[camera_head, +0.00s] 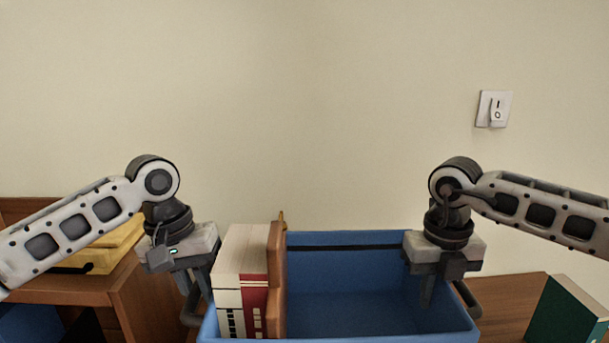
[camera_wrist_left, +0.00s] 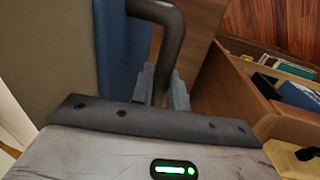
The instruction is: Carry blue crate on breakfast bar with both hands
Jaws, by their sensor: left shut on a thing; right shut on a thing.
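The blue crate (camera_head: 345,272) is in the lower middle of the head view, between my two grippers. Books (camera_head: 245,265) and a brown wooden item (camera_head: 277,280) stand upright at its left side; the rest of its inside looks empty. My left gripper (camera_head: 195,290) is at the crate's left side, shut on the dark handle. The left wrist view shows the handle (camera_wrist_left: 172,35) between its fingers (camera_wrist_left: 160,85), beside the blue wall. My right gripper (camera_head: 430,290) is shut at the crate's right side, by the other dark handle (camera_head: 468,298); its fingertips are partly hidden.
A wooden shelf unit (camera_head: 70,290) with a yellow item (camera_head: 105,250) stands at the left. A wooden surface (camera_head: 505,295) with a green book (camera_head: 568,315) is at the right. A bare wall with a switch (camera_head: 493,109) is behind.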

